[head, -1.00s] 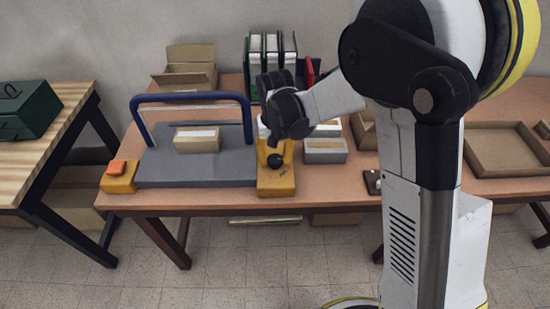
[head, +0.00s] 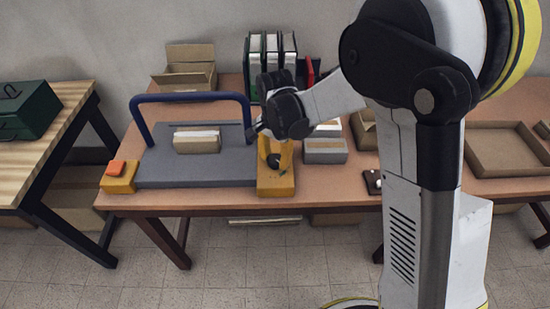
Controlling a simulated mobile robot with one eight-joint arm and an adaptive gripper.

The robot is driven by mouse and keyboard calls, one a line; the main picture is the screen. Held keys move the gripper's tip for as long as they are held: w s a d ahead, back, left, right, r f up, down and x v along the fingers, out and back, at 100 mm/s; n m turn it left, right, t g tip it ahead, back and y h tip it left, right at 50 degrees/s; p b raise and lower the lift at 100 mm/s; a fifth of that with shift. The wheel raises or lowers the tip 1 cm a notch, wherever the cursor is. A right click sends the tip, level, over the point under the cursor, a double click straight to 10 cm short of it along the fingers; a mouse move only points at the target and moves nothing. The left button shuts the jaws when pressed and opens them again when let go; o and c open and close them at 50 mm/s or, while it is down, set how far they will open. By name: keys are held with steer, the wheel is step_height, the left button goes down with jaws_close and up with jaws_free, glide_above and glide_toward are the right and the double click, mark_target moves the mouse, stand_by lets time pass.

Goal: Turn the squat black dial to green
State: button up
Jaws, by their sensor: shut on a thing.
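The yellow control box (head: 277,185) stands at the front edge of the brown table, right of the grey plate. A small round black knob (head: 274,160) sits on its sloping face; I cannot tell whether it is the squat dial. A small green mark shows beside it. My gripper (head: 253,132) is above the box's back left part, its tip pointing left, close to the right leg of the blue handle (head: 190,97). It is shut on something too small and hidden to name. Its dark body covers the back of the box.
The grey plate (head: 155,172) bears a cardboard box (head: 197,144). A yellow box with an orange button (head: 116,168) stands at its left. Binders (head: 272,50) stand behind my gripper, and a grey box (head: 325,156) lies to the right.

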mark_target(275, 159)
stand_by(0.3)
steer(key=o, duration=1.2)
step_height(275, 159, up, 12)
